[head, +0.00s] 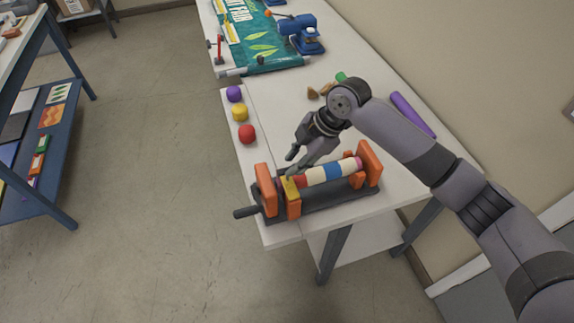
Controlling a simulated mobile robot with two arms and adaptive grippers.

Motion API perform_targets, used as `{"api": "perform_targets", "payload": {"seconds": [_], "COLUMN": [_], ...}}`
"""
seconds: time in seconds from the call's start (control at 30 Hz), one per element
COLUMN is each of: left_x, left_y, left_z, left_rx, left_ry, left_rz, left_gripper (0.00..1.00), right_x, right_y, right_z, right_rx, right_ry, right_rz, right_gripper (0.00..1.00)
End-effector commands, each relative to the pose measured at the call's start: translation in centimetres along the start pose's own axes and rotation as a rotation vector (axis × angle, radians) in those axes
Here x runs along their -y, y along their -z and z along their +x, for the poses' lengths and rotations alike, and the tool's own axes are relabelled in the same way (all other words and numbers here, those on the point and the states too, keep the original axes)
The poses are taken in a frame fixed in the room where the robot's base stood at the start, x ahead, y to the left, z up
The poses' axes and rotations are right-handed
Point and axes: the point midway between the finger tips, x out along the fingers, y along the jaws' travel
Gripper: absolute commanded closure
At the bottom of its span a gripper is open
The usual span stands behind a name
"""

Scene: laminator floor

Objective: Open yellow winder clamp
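The winder (330,198) sits at the near end of the white table, with a dark base, orange end plates and a dark crank handle at its left. A roll with cream, blue and red bands (328,173) lies across it. The yellow clamp (290,186) is at the roll's left end, by an orange plate. My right gripper (291,164) reaches down over the winder from the right, its fingertips just above or at the yellow clamp. Its fingers look apart, but I cannot tell whether they touch the clamp. My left gripper is not in view.
A purple cylinder (412,115) lies at the right near the wall. A blue device (301,34) and a green banner (258,40) are farther back. A blue shelf unit (45,140) stands left across open floor.

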Motion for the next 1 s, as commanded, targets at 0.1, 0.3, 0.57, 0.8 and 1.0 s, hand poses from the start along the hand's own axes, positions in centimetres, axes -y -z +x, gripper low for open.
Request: {"api": "perform_targets", "payload": {"seconds": [0.1, 0.3, 0.57, 0.8, 1.0], "left_x": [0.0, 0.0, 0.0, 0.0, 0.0], "left_y": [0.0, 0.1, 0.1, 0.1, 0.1], "left_z": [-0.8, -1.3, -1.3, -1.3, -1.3], "left_rx": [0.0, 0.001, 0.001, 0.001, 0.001], "left_ry": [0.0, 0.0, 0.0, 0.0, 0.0], "left_rz": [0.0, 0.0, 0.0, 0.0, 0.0], "left_gripper": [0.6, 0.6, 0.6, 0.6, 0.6], "right_x": [0.0, 0.0, 0.0, 0.0, 0.0], "right_y": [0.1, 0.1, 0.0, 0.0, 0.0], "right_z": [2.0, 4.3, 4.9, 4.9, 4.9], "right_rx": [-0.001, -0.001, 0.001, 0.001, 0.001], "right_ry": [0.002, 0.0, -0.001, -0.001, -0.002], "right_rz": [0.002, 0.001, 0.0, 0.0, 0.0], "right_gripper": [0.76, 0.76, 0.76, 0.85, 0.98]}}
